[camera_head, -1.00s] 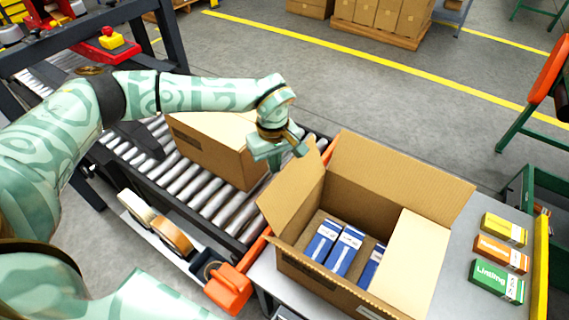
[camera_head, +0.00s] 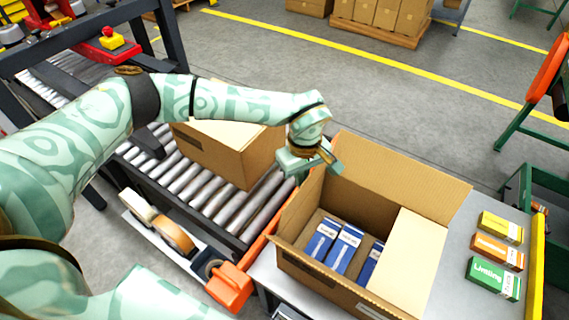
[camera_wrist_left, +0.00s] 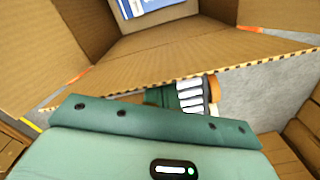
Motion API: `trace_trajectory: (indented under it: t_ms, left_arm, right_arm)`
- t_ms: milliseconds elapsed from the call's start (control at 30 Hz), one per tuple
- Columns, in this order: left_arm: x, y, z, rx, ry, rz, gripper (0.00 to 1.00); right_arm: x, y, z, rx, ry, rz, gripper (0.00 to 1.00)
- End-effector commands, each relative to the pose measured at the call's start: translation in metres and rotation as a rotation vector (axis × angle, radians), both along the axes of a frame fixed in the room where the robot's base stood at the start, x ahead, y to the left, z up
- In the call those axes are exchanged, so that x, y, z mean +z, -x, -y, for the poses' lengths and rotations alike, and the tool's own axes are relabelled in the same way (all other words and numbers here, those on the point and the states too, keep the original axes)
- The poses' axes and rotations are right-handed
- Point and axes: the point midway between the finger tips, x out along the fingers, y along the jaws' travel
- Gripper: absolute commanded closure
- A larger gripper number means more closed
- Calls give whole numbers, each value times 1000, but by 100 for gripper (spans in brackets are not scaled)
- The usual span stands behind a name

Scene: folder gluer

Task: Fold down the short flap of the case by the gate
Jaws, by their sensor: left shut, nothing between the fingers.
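The open cardboard case (camera_head: 345,282) stands on the grey table with blue-and-white boxes (camera_head: 342,248) inside. Its short flap (camera_head: 298,207) on the conveyor side, by the orange gate (camera_head: 232,285), stands up at a steep angle. The opposite short flap (camera_head: 410,262) lies folded in over the contents. My left gripper (camera_head: 328,158) is shut and empty at the far upper end of the near-gate flap, on its outer side. In the left wrist view the flap (camera_wrist_left: 180,55) fills the middle, its edge close to the gripper; contact is unclear. My right gripper is out of view.
A closed carton (camera_head: 230,150) sits on the roller conveyor (camera_head: 215,205) beside the case. Yellow, orange and green small boxes (camera_head: 492,279) lie on the table (camera_head: 450,270) at right. The far long flap (camera_head: 400,175) stands up.

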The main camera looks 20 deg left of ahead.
Motion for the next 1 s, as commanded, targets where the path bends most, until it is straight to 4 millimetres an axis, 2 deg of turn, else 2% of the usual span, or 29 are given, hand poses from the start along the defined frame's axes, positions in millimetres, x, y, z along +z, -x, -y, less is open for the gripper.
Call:
trace_trajectory:
  t_ms: [233,567,833,1000]
  left_arm:
    - [0,3,26,-5,1,2,100]
    - [-1,4,30,-1,1,1,100]
    - [-11,7,51,-3,1,0,100]
    - [-11,7,53,-1,1,1,100]
  right_arm:
    - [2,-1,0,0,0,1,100]
    - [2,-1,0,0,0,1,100]
    - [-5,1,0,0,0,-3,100]
    - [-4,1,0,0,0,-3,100]
